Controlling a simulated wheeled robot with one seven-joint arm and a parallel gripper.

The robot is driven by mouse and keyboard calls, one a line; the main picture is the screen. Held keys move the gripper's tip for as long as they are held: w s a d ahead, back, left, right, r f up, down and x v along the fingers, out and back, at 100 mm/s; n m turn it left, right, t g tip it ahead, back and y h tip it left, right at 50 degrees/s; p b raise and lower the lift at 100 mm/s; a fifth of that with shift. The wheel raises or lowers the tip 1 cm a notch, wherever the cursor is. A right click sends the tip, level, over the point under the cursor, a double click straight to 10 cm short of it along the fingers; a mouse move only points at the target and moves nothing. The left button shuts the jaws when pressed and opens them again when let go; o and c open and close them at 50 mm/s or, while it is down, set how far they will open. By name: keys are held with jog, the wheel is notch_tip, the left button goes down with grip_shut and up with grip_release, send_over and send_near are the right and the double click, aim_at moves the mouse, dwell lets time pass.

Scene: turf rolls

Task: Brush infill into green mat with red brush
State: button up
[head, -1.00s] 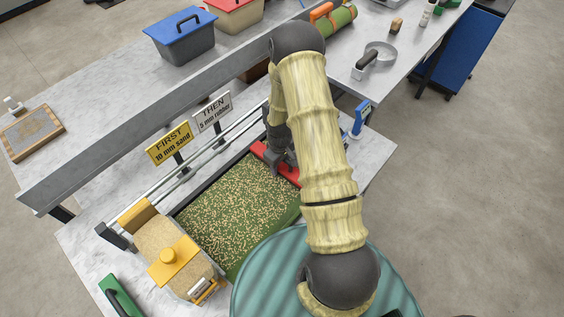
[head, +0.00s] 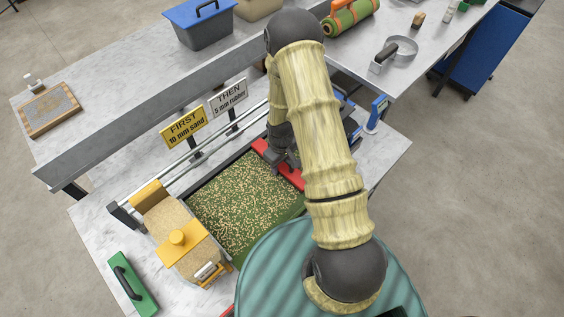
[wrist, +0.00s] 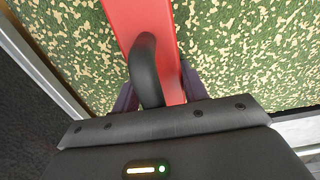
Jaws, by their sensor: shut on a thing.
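The green mat (head: 240,208) lies in a framed bed on the marble table, speckled with tan infill grains. The red brush (head: 265,150) lies across the far right end of the mat. In the wrist view the red brush (wrist: 130,15) has a black arched handle (wrist: 146,68), with speckled mat on both sides of it. My gripper (head: 283,162) is shut on the brush handle; in the wrist view its dark fingers (wrist: 158,90) sit either side of the handle. The bristles are hidden. My arm covers part of the brush and the mat's right end.
A yellow-topped hopper (head: 178,237) of sand stands at the mat's near left end. Yellow FIRST (head: 185,127) and grey THEN (head: 228,97) signs stand behind the rail. A green tool with a black handle (head: 133,283) lies at the front left. A blue-lidded bin (head: 200,22) stands farther back.

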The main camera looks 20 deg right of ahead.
jog(key=shift+w+d, duration=0.45)
jog(key=shift+d, duration=0.55)
jog(key=shift+w+d, duration=0.5)
jog(key=shift+d, duration=0.45)
jog(key=shift+w+d, duration=0.45)
jog(key=shift+d, duration=0.55)
jog(key=shift+r, duration=0.15)
notch_tip(320, 180, up, 7)
jog(key=p, duration=0.5)
jog(key=shift+a, duration=0.1)
